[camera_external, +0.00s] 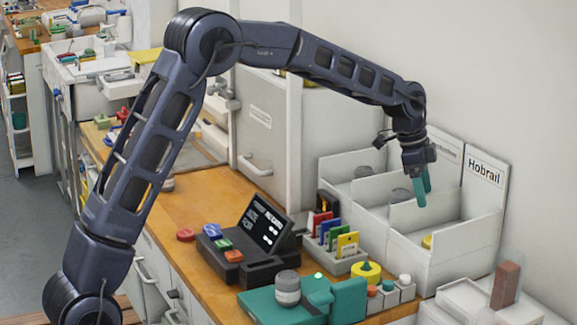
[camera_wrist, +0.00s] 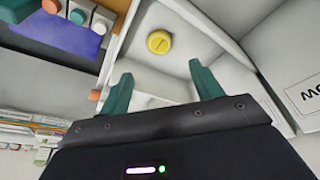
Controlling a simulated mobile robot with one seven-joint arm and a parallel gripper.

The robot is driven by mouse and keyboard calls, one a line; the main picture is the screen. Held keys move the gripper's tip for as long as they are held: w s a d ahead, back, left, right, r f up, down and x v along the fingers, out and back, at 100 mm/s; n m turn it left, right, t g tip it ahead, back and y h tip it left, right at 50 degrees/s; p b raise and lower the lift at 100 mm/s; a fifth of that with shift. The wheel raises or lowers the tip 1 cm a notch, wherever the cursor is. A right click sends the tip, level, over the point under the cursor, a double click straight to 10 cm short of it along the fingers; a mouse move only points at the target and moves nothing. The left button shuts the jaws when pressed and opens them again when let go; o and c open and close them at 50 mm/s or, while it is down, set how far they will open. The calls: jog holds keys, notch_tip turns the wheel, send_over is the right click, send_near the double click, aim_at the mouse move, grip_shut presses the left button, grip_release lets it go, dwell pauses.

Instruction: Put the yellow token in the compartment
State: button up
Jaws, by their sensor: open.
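A round yellow token (camera_wrist: 159,42) lies flat on the floor of a white compartment in the wrist view, with a slot-like mark on its top. In the external view it shows partly (camera_external: 427,241), behind the front wall of the nearest compartment (camera_external: 462,262), beside the "Hobrail" sign. My gripper (camera_external: 419,188) has teal fingers and hangs above the white compartments. In the wrist view its fingers (camera_wrist: 161,72) are apart with nothing between them, and the token lies beyond their tips, clear of them.
More white compartments (camera_external: 352,205) holding grey round items stand behind. A rack of coloured cards (camera_external: 335,240), a yellow knobbed piece (camera_external: 366,271), a black display (camera_external: 264,226) and a teal block (camera_external: 349,297) stand on the wooden counter. A brown block (camera_external: 506,285) stands at right.

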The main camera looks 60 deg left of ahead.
jog(key=s+d+r+n, duration=0.1)
jog(key=s+r, duration=0.4)
jog(key=s, duration=0.4)
jog(key=s+d+r+n+t+y, duration=0.15)
jog(key=s+r, duration=0.35)
jog(key=s, duration=0.5)
jog(key=s+d+r+n+g, duration=0.1)
jog(key=s+r+n, duration=0.1)
jog(key=s+r, duration=0.5)
jog(key=s+f+n+t, duration=0.1)
jog(key=s+f+n, duration=0.1)
jog(key=s, duration=1.2)
jog(key=s+f+n+t, duration=0.1)
jog(key=s+f, duration=0.4)
jog(key=s, duration=1)
jog(key=shift+s+d+f+n+y, duration=0.15)
jog(key=shift+s+f+n+y, duration=0.15)
jog(key=shift+n, duration=0.45)
jog(key=shift+r, duration=0.1)
